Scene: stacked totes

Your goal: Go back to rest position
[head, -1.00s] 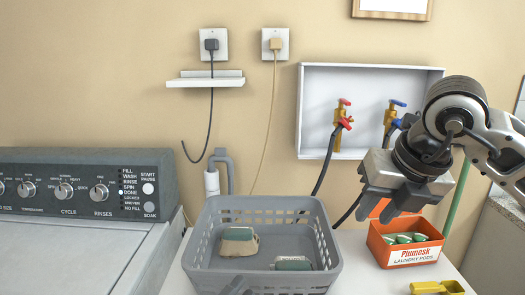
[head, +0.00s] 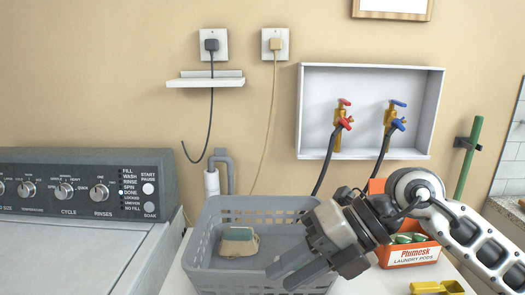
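My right gripper (head: 283,276) comes in from the right and reaches down to the left over the right part of a grey basket (head: 206,238). Its two fingers look spread apart, with nothing seen between them. A green-and-tan item (head: 239,241) lies in the left part of the basket, clear of the gripper. The basket's right part is hidden behind the gripper and wrist. My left gripper is not in view.
An orange laundry pods box (head: 408,256) stands behind my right forearm, with a yellow scoop (head: 436,287) in front of it. A washer (head: 75,215) is at the left. Taps (head: 342,115) and hoses are in a white wall recess (head: 370,150).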

